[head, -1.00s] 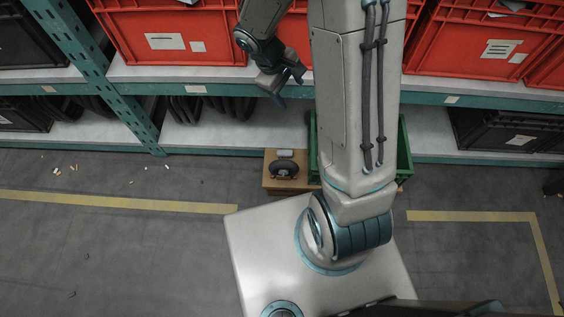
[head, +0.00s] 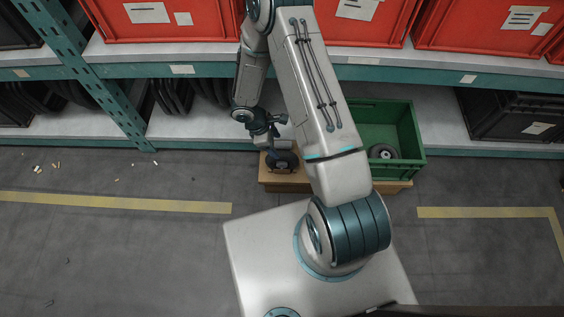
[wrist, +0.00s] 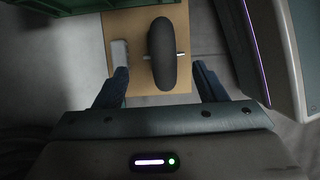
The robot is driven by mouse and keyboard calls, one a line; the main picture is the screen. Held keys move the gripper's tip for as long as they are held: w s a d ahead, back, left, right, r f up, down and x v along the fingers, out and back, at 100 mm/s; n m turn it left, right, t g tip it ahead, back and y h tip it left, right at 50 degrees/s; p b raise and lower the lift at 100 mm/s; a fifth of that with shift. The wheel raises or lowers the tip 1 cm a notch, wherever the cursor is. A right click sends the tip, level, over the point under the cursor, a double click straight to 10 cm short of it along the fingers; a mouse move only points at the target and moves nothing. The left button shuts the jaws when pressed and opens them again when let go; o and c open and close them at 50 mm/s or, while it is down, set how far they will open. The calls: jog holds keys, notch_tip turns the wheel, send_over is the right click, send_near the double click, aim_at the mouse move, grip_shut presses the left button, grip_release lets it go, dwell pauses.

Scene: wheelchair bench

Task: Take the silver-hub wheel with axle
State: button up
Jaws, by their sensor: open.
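A dark-tyred wheel (head: 283,163) stands upright on a small wooden bench (head: 270,184). In the wrist view the wheel (wrist: 161,45) is seen from above, and a thin silver axle (wrist: 181,54) sticks out of its side. The hub's colour is hard to make out. My gripper (head: 272,127) is over the wheel in the head view and partly hides it. In the wrist view my gripper (wrist: 160,73) is open, with one finger on each side of the wheel, near the axle ends. It holds nothing.
A green crate (head: 415,150) stands to the right, with another wheel (head: 383,151) in it. A light grey block (wrist: 120,53) lies left of the wheel in the wrist view. Shelving with red bins (head: 467,28) rises behind. Open floor (head: 120,250) lies at left.

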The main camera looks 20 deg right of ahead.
aim_at(282, 152)
jog(key=b+x, duration=0.1)
jog(key=x, duration=0.3)
jog(key=shift+d+f, duration=0.15)
jog(key=shift+f, duration=0.1)
jog(key=x, duration=0.1)
jog(key=b+x, duration=0.1)
jog(key=x, duration=0.1)
jog(key=b+x, duration=0.1)
jog(key=x, duration=0.1)
jog(key=shift+s+a+f, duration=0.15)
jog(key=shift+a, duration=0.1)
jog(key=c, duration=1.3)
